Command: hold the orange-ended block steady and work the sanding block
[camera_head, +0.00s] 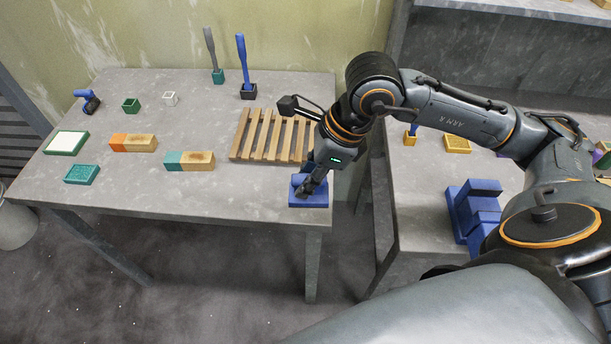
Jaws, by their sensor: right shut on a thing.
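My right gripper (304,190) points down at the table's front right corner. It is shut on a blue thing (296,180), mostly hidden by the fingers, at a blue block-like base (312,201). I cannot tell whether this blue thing is the sanding block. A small blue-handled tool with a dark base (88,101) stands at the back left. My left gripper is not in view.
A teal-ended block (174,160) lies right of the orange-ended one. A wooden slatted rack (262,135) is behind my right gripper. Brushes (242,62) stand in holders at the back. Green trays (66,143) are at the left. The front middle of the table is clear.

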